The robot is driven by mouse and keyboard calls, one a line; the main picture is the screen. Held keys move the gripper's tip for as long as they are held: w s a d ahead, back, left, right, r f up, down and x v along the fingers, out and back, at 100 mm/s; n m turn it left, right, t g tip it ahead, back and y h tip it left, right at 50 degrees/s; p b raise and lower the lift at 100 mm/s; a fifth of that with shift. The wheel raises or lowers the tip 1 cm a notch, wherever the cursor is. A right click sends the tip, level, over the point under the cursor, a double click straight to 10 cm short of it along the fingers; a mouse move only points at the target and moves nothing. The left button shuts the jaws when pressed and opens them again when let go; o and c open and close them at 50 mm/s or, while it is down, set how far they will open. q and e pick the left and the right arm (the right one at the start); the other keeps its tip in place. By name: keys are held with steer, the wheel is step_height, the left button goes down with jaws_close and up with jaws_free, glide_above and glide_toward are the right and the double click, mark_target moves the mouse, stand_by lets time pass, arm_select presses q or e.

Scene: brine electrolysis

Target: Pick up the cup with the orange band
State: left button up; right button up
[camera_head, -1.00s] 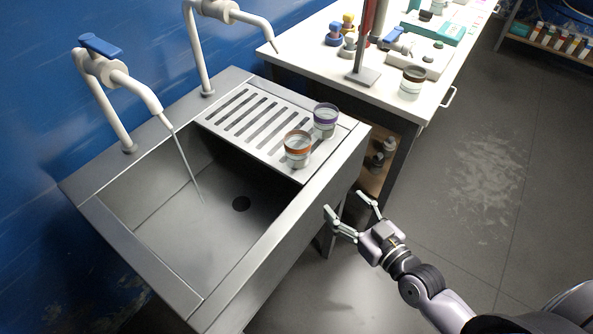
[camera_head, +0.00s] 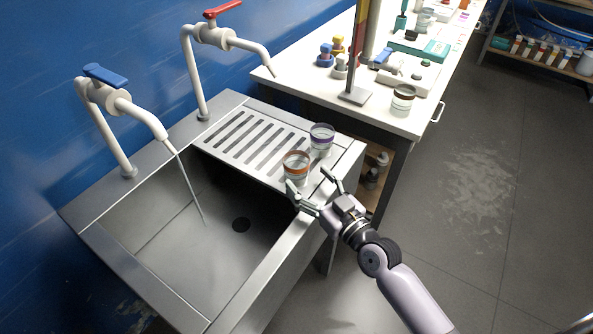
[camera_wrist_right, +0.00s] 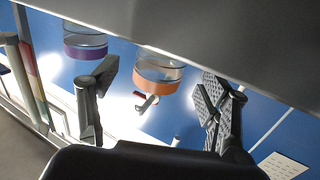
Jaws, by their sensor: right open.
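The cup with the orange band (camera_head: 296,167) stands upright on the sink's drainboard (camera_head: 228,148), near its front edge. It also shows in the right wrist view (camera_wrist_right: 158,74), between the two fingers and beyond them. A similar cup with a purple band (camera_head: 321,139) stands just behind it to the right; in the right wrist view it is at the upper left (camera_wrist_right: 85,42). My right gripper (camera_head: 308,180) is open and empty, close in front of the orange-banded cup. I cannot tell whether a finger touches it. My left gripper is not in view.
The sink basin (camera_head: 215,240) lies left of the gripper, with water running from the blue-handled tap (camera_head: 125,105). A red-handled tap (camera_head: 222,37) stands behind. A white bench (camera_head: 310,82) holds a brown-banded cup (camera_head: 403,97) and a stand. The floor at right is clear.

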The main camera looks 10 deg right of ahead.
mark_target(304, 175)
steer(key=shift+w+a+r, duration=0.15)
steer(key=shift+w+a, duration=0.15)
steer(key=shift+w, duration=0.25)
steer(key=p+x, duration=0.1)
steer(key=x, duration=0.3)
steer(key=shift+w+a, duration=0.1)
steer(key=shift+w, duration=0.05)
steer(key=c, duration=1.4)
